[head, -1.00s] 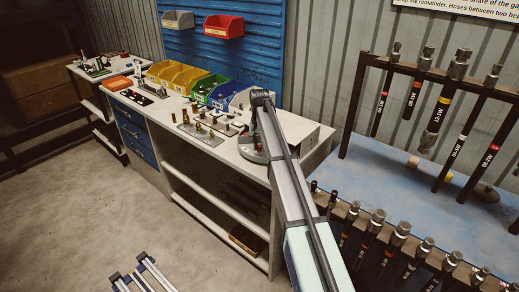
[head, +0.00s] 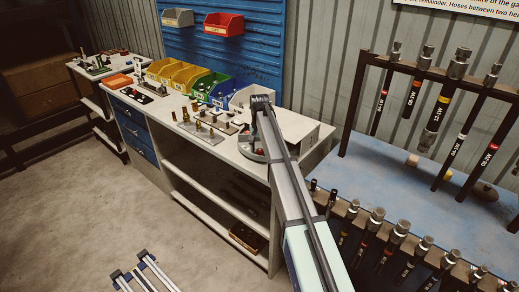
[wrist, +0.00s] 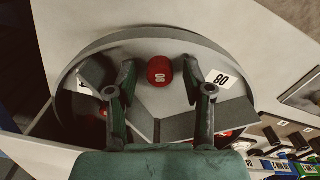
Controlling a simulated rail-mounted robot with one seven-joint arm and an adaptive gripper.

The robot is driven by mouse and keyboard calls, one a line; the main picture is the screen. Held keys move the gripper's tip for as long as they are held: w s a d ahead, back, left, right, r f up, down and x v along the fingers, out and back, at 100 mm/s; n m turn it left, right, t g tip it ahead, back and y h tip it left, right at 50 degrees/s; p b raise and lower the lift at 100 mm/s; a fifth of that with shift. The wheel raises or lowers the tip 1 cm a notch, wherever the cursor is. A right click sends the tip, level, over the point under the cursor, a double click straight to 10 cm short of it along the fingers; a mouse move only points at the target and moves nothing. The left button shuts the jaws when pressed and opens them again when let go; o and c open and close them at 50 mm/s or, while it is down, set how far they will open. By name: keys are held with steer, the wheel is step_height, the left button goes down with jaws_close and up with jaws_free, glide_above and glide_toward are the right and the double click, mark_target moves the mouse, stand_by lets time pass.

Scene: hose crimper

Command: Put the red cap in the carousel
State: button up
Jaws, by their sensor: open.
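The red cap (wrist: 159,70), marked with a number that reads 80 or 08, shows in the wrist view between my fingertips. My gripper (wrist: 160,76) is open, with one finger on each side of the cap and small gaps visible. The carousel (wrist: 100,45) is a round grey tray with upright dividers, and the cap appears within its rim. I cannot tell whether the cap rests on its floor. A white label reading 08 (wrist: 220,78) lies to the right of the cap. In the head view the carousel (head: 247,149) is partly hidden by my arm.
Dark grey dividers (wrist: 190,125) stand close to my fingers. More red shows in other parts of the carousel (wrist: 105,111). A plate with upright fittings (head: 205,130) and coloured bins (head: 215,90) stand left of it on the bench. A hose rack (head: 350,100) stands at right.

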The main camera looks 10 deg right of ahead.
mark_target(260, 150)
step_height(260, 150, up, 12)
steer(key=b, duration=0.2)
steer(key=shift+r+b, duration=0.15)
steer(key=shift+b, duration=0.25)
